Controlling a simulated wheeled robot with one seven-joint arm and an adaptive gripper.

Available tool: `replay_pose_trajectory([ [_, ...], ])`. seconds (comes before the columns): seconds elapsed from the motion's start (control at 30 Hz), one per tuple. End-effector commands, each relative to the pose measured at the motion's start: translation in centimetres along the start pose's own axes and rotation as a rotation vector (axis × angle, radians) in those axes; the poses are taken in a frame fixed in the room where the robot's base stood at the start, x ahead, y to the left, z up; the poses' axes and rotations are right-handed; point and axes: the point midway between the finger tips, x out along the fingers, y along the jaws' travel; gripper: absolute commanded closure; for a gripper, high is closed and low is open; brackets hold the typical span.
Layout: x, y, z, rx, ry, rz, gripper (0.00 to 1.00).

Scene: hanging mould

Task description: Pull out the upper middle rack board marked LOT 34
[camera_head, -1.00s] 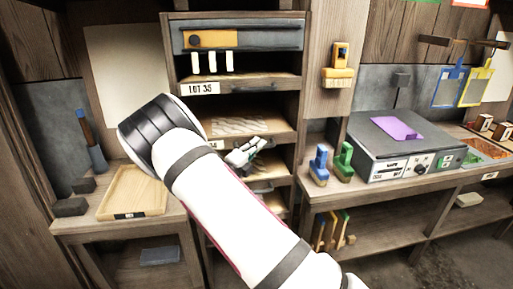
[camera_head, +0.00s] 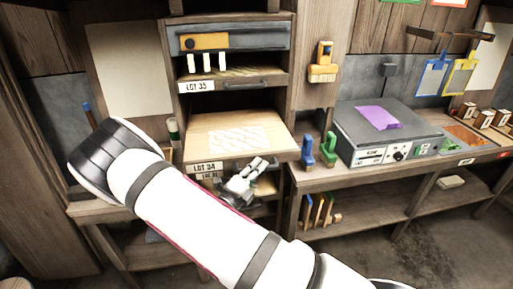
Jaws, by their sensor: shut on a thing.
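The rack board marked LOT 34 (camera_head: 200,122) juts forward out of the rack, below the board marked LOT 35 (camera_head: 262,74). Pale pieces in a pattern lie on its top. Its LOT 34 label (camera_head: 205,167) shows at the front left edge. My gripper (camera_head: 243,181) is at the front edge of this board, to the right of the label, and is shut on it. My white arm crosses the lower middle of the view and covers part of the lower rack.
The bench at right holds a grey machine (camera_head: 384,130) with a purple sheet on it. Green (camera_head: 328,150) and blue (camera_head: 307,152) tools stand close to the board's right side. Another labelled board lies just below. Open floor shows at lower right.

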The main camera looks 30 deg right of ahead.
Motion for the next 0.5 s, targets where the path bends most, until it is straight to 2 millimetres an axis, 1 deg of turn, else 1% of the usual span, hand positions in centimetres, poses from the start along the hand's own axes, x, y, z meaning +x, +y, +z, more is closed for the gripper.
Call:
replay_pose_trajectory([
  [0.03, -1.2, -0.6, -1.2, -0.003, -0.002, 0.004, 1.0],
  [0.2, -3.8, -1.1, -3.8, -0.001, -0.001, 0.002, 1.0],
  [0.3, -4.9, -1.3, -4.8, 0.0, -0.001, 0.003, 1.0],
  [0.5, -6.0, -1.5, -5.9, 0.001, 0.0, 0.002, 1.0],
])
